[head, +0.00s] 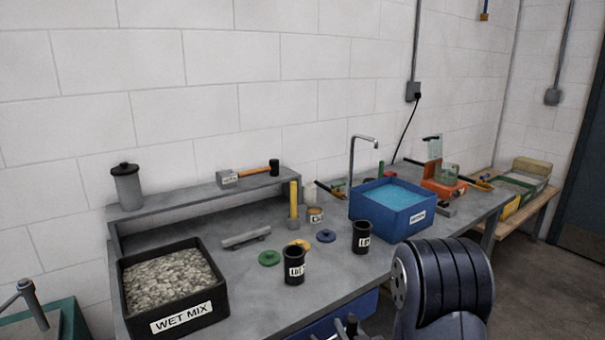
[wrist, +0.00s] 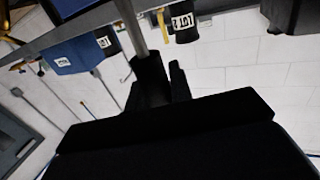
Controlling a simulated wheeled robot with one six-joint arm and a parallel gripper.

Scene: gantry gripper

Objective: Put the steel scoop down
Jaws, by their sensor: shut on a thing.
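My gripper (wrist: 160,75) shows in the wrist view, with its dark fingers shut on a grey metal bar (wrist: 131,25), which I take to be the handle of the steel scoop. The bar runs up out of the top of that view, so the scoop's bowl is not seen. In the head view my gripper (head: 350,327) shows only in part at the bottom edge, in front of the bench, and the scoop cannot be made out there.
The grey bench (head: 335,262) holds a black WET MIX tray (head: 190,316), two black labelled cups (head: 294,268) (head: 361,240), a blue water basin (head: 420,213), coloured lids (head: 270,258) and a grey bar-shaped tool (head: 246,238). A raised shelf (head: 190,194) runs behind. Bare bench lies around the cups.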

